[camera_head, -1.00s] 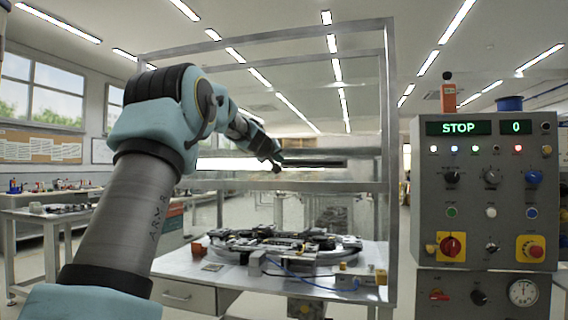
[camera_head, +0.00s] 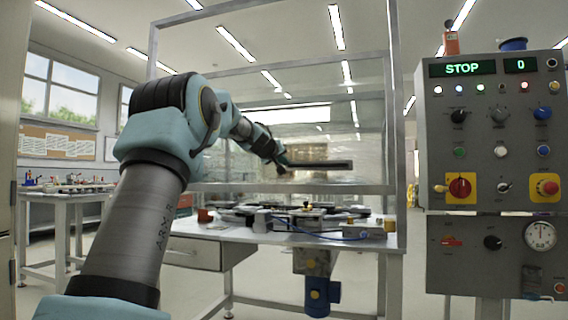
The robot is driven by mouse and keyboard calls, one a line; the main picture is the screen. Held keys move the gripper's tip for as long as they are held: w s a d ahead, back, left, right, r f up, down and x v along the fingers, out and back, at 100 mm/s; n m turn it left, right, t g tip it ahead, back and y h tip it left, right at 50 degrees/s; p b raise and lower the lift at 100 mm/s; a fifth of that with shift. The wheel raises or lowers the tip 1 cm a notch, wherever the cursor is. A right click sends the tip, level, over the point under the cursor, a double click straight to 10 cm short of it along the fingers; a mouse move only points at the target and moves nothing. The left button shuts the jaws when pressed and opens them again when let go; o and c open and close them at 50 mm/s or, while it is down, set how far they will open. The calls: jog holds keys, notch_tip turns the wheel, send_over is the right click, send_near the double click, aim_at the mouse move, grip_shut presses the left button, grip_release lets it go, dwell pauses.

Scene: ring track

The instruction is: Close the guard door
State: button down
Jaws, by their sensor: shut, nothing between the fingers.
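The guard door (camera_head: 340,188) is a clear panel in a grey metal frame on the front of the guard cage. Its lower rail hangs a little above the ring track (camera_head: 290,212), with a gap under it. A dark horizontal handle bar (camera_head: 325,165) crosses the door just above that rail. My gripper (camera_head: 284,167) is shut and empty at the left end of the handle bar. I cannot tell whether it touches the bar. My arm partly hides the left side of the cage.
The control panel (camera_head: 492,130) stands close on the right, its display reading STOP and 0. The worktable (camera_head: 215,237) with a drawer is under the cage. A side bench (camera_head: 65,195) stands at the left. Open floor shows at the lower left.

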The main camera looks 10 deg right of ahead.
notch_tip(320, 180, down, 17)
jog(key=b, duration=1.5)
jog(key=shift+d+f, duration=0.1)
jog(key=shift+f, duration=0.05)
